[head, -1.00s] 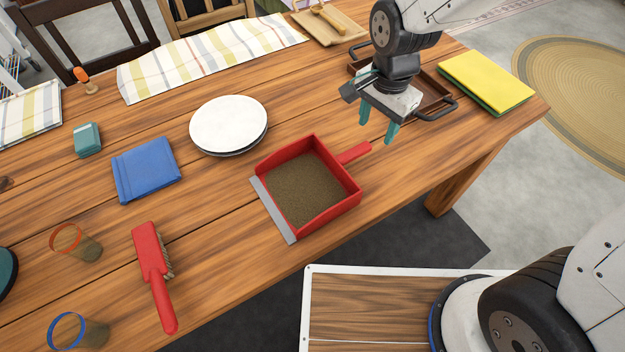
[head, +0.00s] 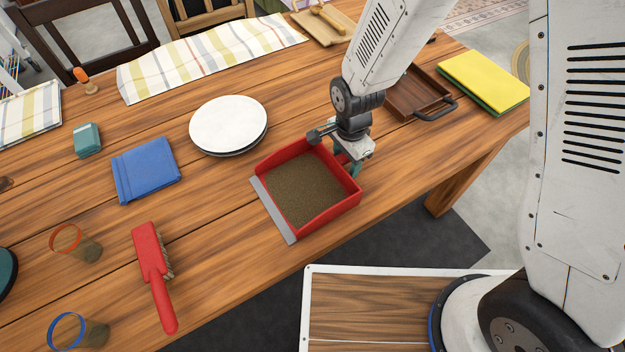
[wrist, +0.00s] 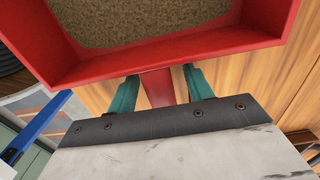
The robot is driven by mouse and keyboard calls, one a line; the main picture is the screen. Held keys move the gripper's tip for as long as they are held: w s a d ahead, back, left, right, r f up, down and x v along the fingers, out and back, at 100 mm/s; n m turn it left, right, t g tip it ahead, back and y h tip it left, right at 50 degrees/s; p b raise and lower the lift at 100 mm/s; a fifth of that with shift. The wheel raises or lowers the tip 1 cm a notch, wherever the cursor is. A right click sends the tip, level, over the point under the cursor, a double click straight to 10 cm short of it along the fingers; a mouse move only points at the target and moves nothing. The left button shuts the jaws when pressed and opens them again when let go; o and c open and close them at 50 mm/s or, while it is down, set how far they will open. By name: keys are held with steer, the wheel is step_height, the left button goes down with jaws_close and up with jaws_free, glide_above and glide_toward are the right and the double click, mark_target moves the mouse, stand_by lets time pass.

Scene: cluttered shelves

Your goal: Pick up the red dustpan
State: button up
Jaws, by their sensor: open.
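The red dustpan (head: 308,188) lies flat on the wooden table near its front edge, with a brown layer in its pan and a grey lip at the lower left. My gripper (head: 348,166) is down at its handle side, at the pan's right back wall, and hides the handle in the head view. In the wrist view the dustpan (wrist: 165,64) fills the top. Its red handle (wrist: 158,88) runs between the two teal fingers of my gripper (wrist: 160,88), which are apart on either side of it. I cannot tell whether either finger touches the handle.
A stack of white plates (head: 228,125) stands behind the dustpan. A brown tray (head: 412,93) and a yellow book (head: 484,80) lie to the right. Bare table surrounds the dustpan.

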jaws_close()
stand_by(0.3)
